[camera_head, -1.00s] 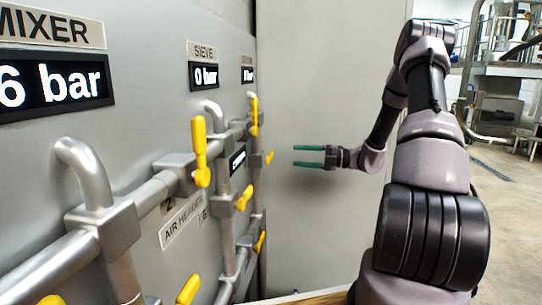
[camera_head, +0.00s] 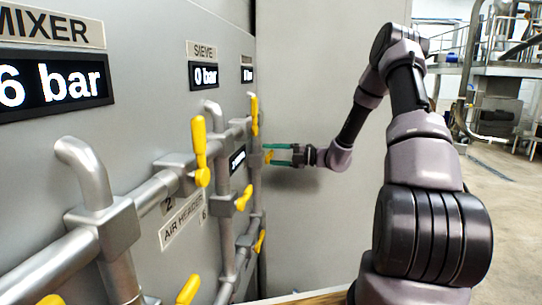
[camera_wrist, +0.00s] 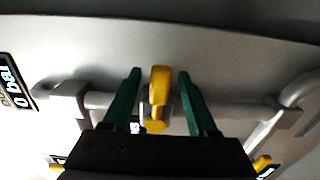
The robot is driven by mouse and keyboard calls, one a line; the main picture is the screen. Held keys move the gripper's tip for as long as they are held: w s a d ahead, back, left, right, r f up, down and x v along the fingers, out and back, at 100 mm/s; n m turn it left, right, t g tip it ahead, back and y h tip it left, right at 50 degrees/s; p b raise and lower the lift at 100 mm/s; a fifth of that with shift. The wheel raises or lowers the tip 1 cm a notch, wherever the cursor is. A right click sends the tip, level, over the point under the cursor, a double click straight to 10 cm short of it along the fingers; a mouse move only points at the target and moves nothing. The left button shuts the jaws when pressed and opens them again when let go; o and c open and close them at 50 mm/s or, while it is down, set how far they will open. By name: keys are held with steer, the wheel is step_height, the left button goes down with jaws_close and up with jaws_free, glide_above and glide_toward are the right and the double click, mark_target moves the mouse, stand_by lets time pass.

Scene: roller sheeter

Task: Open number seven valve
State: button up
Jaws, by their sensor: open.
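No number seven label is readable. Several yellow valve handles sit on the grey pipework in the head view: a near upper one (camera_head: 200,150), a far upper one (camera_head: 254,114), a middle one (camera_head: 243,198) and a small one (camera_head: 268,157) beside my fingertips. My gripper (camera_head: 278,154) reaches left toward the panel at the far pipe, its green fingers open. In the wrist view, a yellow handle (camera_wrist: 159,86) stands between the open fingers (camera_wrist: 160,90), with a gap on each side. I cannot tell which numbered valve it is.
Grey pipes (camera_head: 140,195) stand out from the panel on the left. An "AIR HEADER" plate (camera_head: 182,221) and pressure displays, including a "0 bar" one (camera_head: 204,76), are on it. A flat grey wall (camera_head: 310,70) stands behind my gripper. Open floor (camera_head: 505,180) lies at right.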

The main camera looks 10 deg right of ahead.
steer(key=shift+c, duration=0.3)
jaws_close()
stand_by(1.1)
